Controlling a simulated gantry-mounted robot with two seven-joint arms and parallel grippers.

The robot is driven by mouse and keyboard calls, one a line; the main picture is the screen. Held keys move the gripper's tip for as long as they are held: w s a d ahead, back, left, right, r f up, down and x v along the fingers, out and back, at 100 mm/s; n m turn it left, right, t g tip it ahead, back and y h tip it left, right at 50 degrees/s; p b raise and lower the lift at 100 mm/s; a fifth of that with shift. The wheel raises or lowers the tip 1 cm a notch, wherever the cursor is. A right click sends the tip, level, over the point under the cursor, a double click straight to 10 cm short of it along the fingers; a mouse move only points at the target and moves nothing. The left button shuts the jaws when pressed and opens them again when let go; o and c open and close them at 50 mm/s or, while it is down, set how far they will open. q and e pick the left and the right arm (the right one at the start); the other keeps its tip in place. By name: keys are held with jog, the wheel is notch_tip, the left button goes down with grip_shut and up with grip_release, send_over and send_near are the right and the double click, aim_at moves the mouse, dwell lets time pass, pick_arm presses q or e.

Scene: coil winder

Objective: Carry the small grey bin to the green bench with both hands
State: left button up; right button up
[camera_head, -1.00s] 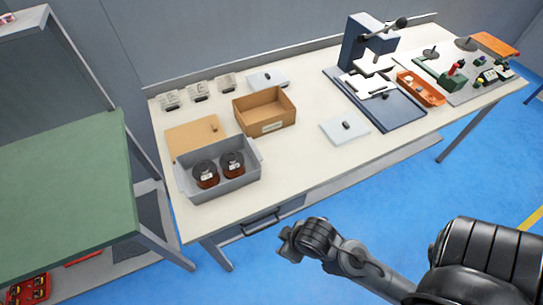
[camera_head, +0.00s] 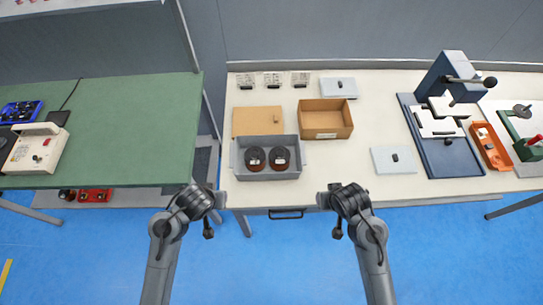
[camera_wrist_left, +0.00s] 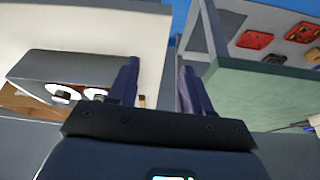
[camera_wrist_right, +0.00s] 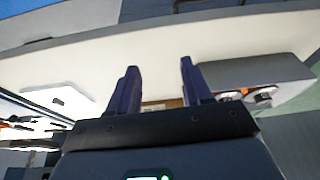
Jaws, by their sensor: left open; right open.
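The small grey bin (camera_head: 268,171) stands on the white table near its front left edge. It holds two dark round coils, and a lip sticks out at each short end. It also shows in the left wrist view (camera_wrist_left: 75,68) and in the right wrist view (camera_wrist_right: 262,72). The green bench (camera_head: 130,140) is to the left, across a narrow gap. My left gripper (camera_head: 218,207) is open and empty in front of the table, left of the bin. My right gripper (camera_head: 325,200) is open and empty in front of the table edge, right of the bin. Neither touches the bin.
A brown cardboard box (camera_head: 325,131) and a tan board (camera_head: 257,121) lie just behind the bin. A pale lidded plate (camera_head: 394,160) is to its right. On the bench, a beige device (camera_head: 36,149) stands at the left; the bench's right part is clear.

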pick_arm(q)
jog(key=w+d+r, duration=0.2)
jog(key=w, duration=0.6)
pick_arm(e)
jog(key=w+a+r, duration=0.2)
jog(key=w, duration=0.6)
pick_arm(q)
jog(key=n, duration=0.1)
send_near(232, 156)
jog(key=shift+w+a+h, duration=0.15)
jog(key=shift+a+h, duration=0.1)
jog(key=shift+h, duration=0.05)
pick_arm(e)
send_near(303, 155)
jog(key=shift+w+d+f+m+y, duration=0.15)
jog(key=shift+d+f+m+y, duration=0.1)
jog(key=shift+f+m+y, duration=0.05)
pick_arm(q)
jog(key=shift+x, duration=5.35)
pick_arm(e)
jog(key=shift+x, duration=5.45)
pick_arm(q)
jog(key=shift+f, duration=0.1)
pick_arm(e)
jog(key=shift+w, duration=0.1)
